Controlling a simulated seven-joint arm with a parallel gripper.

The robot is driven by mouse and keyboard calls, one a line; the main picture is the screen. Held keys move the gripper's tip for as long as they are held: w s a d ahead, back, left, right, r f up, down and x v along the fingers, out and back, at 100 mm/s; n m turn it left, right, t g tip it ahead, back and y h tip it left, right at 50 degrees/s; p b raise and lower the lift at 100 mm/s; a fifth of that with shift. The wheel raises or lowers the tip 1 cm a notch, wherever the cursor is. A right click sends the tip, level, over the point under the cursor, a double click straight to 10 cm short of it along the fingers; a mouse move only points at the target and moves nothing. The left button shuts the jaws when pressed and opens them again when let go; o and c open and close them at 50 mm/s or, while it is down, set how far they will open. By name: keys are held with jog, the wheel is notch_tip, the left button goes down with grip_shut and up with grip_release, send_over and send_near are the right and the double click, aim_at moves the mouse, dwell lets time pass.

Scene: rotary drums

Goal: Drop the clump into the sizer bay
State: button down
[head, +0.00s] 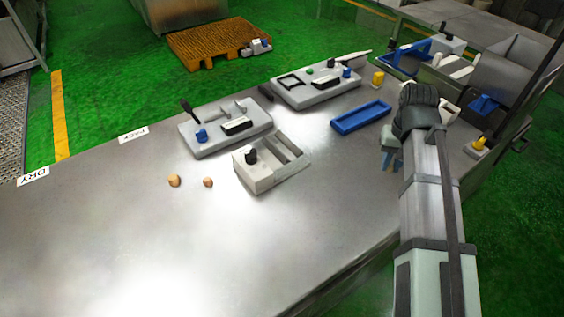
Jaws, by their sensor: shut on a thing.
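My gripper (391,165) is at the right of the head view, pointing down over the right part of the steel table. Its blue fingertips show below the dark wrist. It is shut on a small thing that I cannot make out. Two small tan lumps (174,181) (208,182) lie apart on the table at left of centre, far from my gripper. A pale box (262,181) with open compartments and a black knob stands mid-table, left of my gripper. I cannot tell which compartment or tray is the sizer bay.
Two pale units with knobs and levers (205,147) (318,94) stand along the far edge. A blue tray (347,125) lies left of my gripper. Machinery (500,75) crowds the back right. The steel table (110,230) is clear at front left.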

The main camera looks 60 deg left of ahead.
aim_at(285, 139)
jog(key=s+a+r+m, duration=0.4)
jog(key=s+a+m, duration=0.1)
jog(key=s+a, duration=0.5)
jog(key=s+a+r+m, duration=0.4)
jog(key=s+a, duration=0.6)
jog(key=a, duration=0.1)
jog(key=shift+d+f, duration=0.1)
jog(key=shift+f, duration=2.85)
jog(key=c, duration=0.9)
grip_release()
jog(key=shift+r, duration=0.1)
notch_tip(285, 139, up, 14)
jog(key=shift+f, duration=0.15)
jog(key=shift+w, duration=0.1)
